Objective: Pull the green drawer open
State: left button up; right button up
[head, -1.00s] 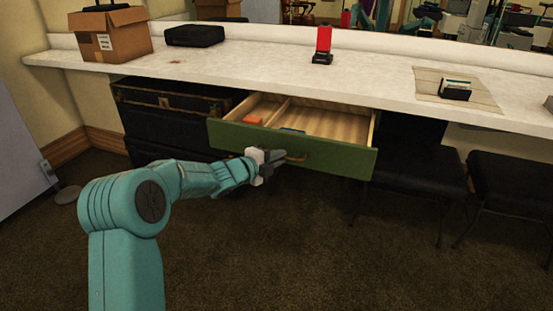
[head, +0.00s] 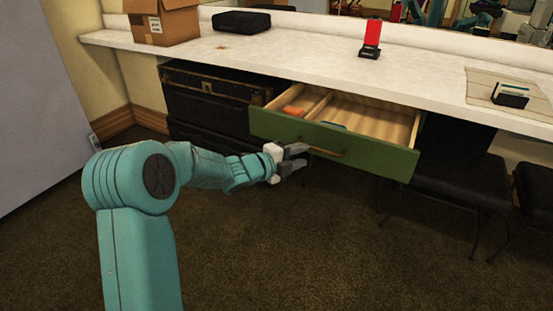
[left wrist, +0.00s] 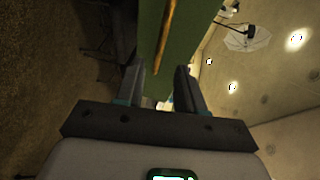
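The green drawer (head: 368,155) under the white counter is pulled well out, showing its pale wood inside. Its brass handle (head: 328,152) runs along the front, and it also shows in the left wrist view (left wrist: 166,38). My left gripper (head: 303,157) is in front of the drawer, near the left end of the handle. Its two fingers are apart with nothing held between them. In the left wrist view, the gripper (left wrist: 160,78) points at the green front, with the handle beyond the fingertips. My right gripper is not in view.
An orange item (head: 293,110) and a partly hidden dark blue item lie in the drawer. Black trunks (head: 205,115) stand left of it, and a black chair (head: 455,180) stands at the right. The carpet in front is clear.

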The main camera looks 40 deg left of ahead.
pick_arm(q)
jog(key=p+v, duration=0.1)
jog(key=v, duration=0.8)
jog(key=shift+s, duration=0.3)
